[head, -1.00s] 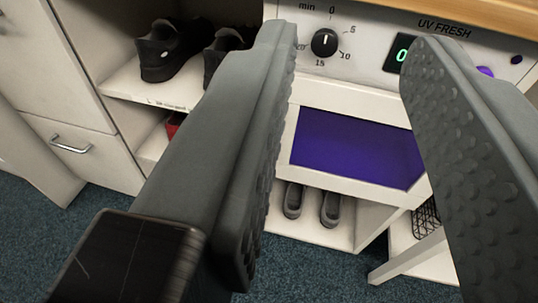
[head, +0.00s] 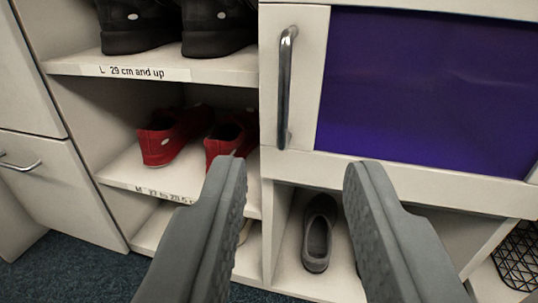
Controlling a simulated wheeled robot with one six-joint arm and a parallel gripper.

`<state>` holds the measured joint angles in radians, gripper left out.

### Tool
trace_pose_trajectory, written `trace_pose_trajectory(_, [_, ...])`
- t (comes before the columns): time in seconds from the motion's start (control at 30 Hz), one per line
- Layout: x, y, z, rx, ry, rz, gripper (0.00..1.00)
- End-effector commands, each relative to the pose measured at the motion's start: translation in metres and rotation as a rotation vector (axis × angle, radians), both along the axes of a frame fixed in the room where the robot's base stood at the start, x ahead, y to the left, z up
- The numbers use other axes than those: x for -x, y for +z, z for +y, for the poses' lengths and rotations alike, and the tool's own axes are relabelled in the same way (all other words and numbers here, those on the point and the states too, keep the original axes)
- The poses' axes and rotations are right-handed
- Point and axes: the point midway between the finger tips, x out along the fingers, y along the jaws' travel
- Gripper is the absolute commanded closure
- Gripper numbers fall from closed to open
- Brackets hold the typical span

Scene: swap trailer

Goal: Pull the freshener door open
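The freshener door (head: 293,165) has a white frame around a dark purple window (head: 425,85). It appears shut. A vertical metal handle (head: 284,88) is on the left part of its frame. My gripper (head: 295,168) is open and empty, with its two grey padded fingers spread wide. In the picture, the fingertips lie below the handle, one to each side of it. They appear apart from it, nearer to the camera. The fingers cover parts of the shelf and the cubby below the door.
Left of the door are shelves with black shoes (head: 217,28) on top and red shoes (head: 172,136) below. A grey shoe (head: 319,234) stands in the cubby under the door. A drawer (head: 58,190) is at far left, a wire basket (head: 519,258) at lower right.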

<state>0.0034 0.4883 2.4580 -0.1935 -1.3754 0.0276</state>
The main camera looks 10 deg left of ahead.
Motion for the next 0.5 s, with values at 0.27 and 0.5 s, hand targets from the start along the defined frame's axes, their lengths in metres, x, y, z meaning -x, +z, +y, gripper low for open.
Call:
trace_pose_trajectory(0.27, [0.003,-0.028,0.002,-0.013,0.010,-0.002,0.68])
trace_pose_trajectory(0.5, [-0.019,-0.028,0.007,-0.013,0.011,-0.004,0.68])
